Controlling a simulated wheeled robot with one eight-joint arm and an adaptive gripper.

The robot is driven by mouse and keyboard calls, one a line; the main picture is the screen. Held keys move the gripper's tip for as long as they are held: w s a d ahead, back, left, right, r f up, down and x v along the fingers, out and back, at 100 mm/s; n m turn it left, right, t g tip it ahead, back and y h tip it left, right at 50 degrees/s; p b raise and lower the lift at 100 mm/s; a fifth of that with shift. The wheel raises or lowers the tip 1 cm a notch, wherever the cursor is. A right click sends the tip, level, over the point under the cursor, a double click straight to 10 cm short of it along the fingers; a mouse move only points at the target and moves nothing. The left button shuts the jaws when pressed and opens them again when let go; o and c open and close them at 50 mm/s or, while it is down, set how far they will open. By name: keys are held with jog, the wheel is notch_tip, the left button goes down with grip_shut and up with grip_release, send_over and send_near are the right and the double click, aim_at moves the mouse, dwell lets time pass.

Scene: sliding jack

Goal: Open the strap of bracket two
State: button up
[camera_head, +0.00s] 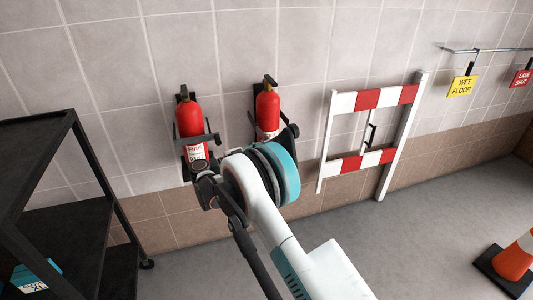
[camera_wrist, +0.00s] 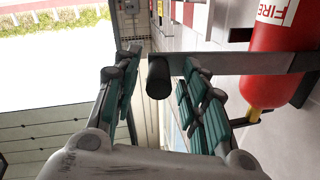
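Two red fire extinguishers hang on the wall in dark brackets in the head view, a left one (camera_head: 189,120) and a right one (camera_head: 268,108). A dark strap bar (camera_head: 204,139) crosses the left extinguisher. Neither bracket shows a readable number. In the wrist view, a flat grey strap (camera_wrist: 255,61) runs across a red extinguisher (camera_wrist: 282,70) and ends in a dark round knob (camera_wrist: 159,79). My gripper (camera_wrist: 155,68) is open, its fingers on either side of the knob. Gaps show beside it, and touch cannot be told. My arm hides the right bracket's lower part.
A black shelf rack (camera_head: 62,180) stands at the left. A red-and-white barrier (camera_head: 345,165) leans on the wall at the right. A traffic cone (camera_head: 515,258) stands at the far right. Signs (camera_head: 462,87) hang from a wall rail. The floor between is clear.

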jog(key=v, duration=1.2)
dwell(0.3)
